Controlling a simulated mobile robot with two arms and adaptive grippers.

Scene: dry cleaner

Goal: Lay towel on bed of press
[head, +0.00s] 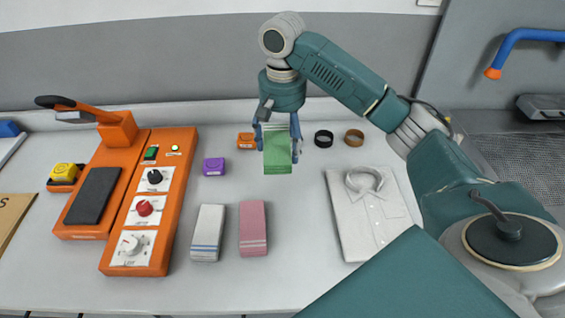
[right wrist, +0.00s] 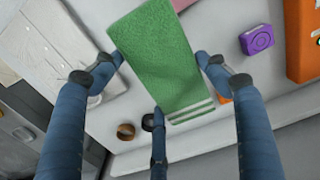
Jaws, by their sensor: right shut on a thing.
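My right gripper (head: 278,142) is shut on a green folded towel (head: 277,160), held at the far middle of the table. In the right wrist view the green towel (right wrist: 160,60), with pale stripes at one end, lies between the fingers. The orange press (head: 118,130) stands at the left with its lever raised. Its dark flat bed (head: 92,195) is bare, left of the panel of knobs (head: 150,205). A white towel (head: 208,232) and a pink towel (head: 253,228) lie on the table between press and shirt. My left gripper is not in view.
A folded white shirt (head: 368,212) lies right of the towels. A purple block (head: 214,167), an orange block (head: 246,141), a black ring (head: 324,138) and a brown ring (head: 354,138) sit at the back. A yellow-topped box (head: 63,172) stands left of the press.

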